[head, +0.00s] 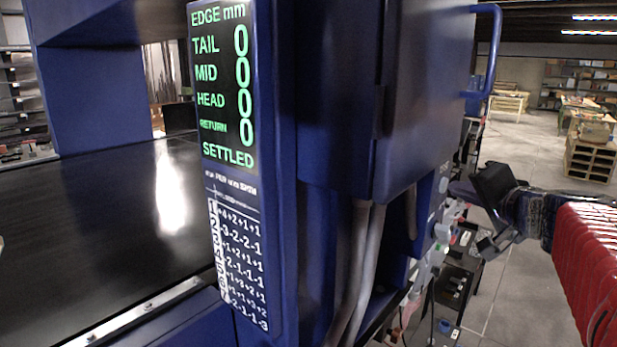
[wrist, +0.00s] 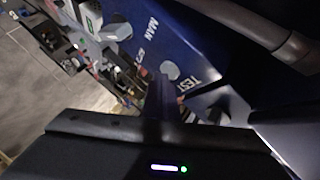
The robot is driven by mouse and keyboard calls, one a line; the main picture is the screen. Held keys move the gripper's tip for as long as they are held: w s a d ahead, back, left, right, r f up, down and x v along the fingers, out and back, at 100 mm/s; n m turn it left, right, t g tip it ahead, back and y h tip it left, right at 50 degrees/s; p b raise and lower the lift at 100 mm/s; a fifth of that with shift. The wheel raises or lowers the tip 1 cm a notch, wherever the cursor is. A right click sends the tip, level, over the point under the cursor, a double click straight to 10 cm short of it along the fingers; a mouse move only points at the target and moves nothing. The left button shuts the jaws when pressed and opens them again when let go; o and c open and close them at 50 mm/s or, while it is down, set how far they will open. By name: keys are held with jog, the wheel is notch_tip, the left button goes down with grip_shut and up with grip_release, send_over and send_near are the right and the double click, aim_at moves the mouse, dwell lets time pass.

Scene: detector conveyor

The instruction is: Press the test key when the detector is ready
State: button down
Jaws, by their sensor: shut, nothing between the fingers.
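The detector's display (head: 224,85) shows TAIL, MID, HEAD and RETURN all at 0 under EDGE mm, with SETTLED in green below. The blue key panel (head: 440,215) is seen nearly edge-on in the head view. In the wrist view the same panel (wrist: 200,50) carries the words MAN and TEST. A round grey key (wrist: 170,70) lies beside the word TEST, close to my gripper (wrist: 160,84). My gripper is shut and empty, and also shows right of the panel in the head view (head: 486,244). Whether it touches the key cannot be told.
A white number card (head: 238,262) is below the display. The dark conveyor belt (head: 110,220) lies at left, with no object seen on it. Grey cables (head: 357,260) hang under the blue cabinet (head: 425,90). The floor (head: 535,290) at right is open.

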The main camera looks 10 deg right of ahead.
jog(key=shift+s, duration=0.1)
dwell(0.3)
jog(key=shift+s+d, duration=0.5)
jog(key=shift+s, duration=0.15)
jog(key=s+d, duration=0.1)
jog(key=s, duration=0.1)
jog(key=s+d, duration=0.2)
dwell(0.6)
dwell(0.5)
